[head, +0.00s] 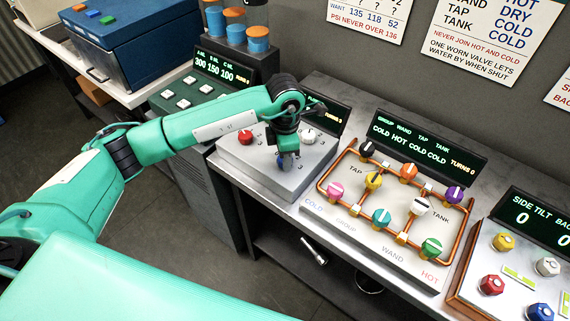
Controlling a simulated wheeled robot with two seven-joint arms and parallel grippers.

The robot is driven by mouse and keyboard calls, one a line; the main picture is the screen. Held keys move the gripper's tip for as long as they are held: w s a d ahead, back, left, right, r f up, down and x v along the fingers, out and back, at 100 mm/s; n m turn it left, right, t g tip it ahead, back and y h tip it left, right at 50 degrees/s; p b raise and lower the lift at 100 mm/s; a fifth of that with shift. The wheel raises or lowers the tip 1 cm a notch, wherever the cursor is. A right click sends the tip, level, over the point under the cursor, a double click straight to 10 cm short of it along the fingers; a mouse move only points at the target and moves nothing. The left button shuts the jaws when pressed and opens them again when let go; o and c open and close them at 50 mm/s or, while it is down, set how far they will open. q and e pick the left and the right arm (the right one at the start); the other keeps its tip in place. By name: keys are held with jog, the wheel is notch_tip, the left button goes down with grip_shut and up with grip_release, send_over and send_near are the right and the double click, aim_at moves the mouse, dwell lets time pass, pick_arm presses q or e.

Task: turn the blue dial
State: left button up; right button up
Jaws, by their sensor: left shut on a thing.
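My left gripper (285,153) comes down from above onto a light grey control box in the middle of the view. It is shut on a blue dial (285,164) near the front of that box. The jaws and wrist hide most of the dial, so its pointer does not show. A red dial (245,138) and a white dial (309,136) sit behind it on the same grey box (262,174). My right gripper is not in view.
A dark display (328,112) behind the grey box is partly covered by my arm. To the right stands a panel (320,225) with copper pipes and several coloured knobs. Further right, another box carries several dials, including another blue one (540,312). A green box (190,118) stands left.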

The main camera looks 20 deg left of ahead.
pick_arm(q)
jog(key=m+b, duration=0.2)
jog(key=shift+f+b, duration=0.15)
jog(key=shift+b, duration=0.15)
jog(key=shift+r+m+b, duration=0.2)
jog(key=shift+m+b, duration=0.4)
jog(key=shift+b, duration=0.15)
jog(key=o, duration=1)
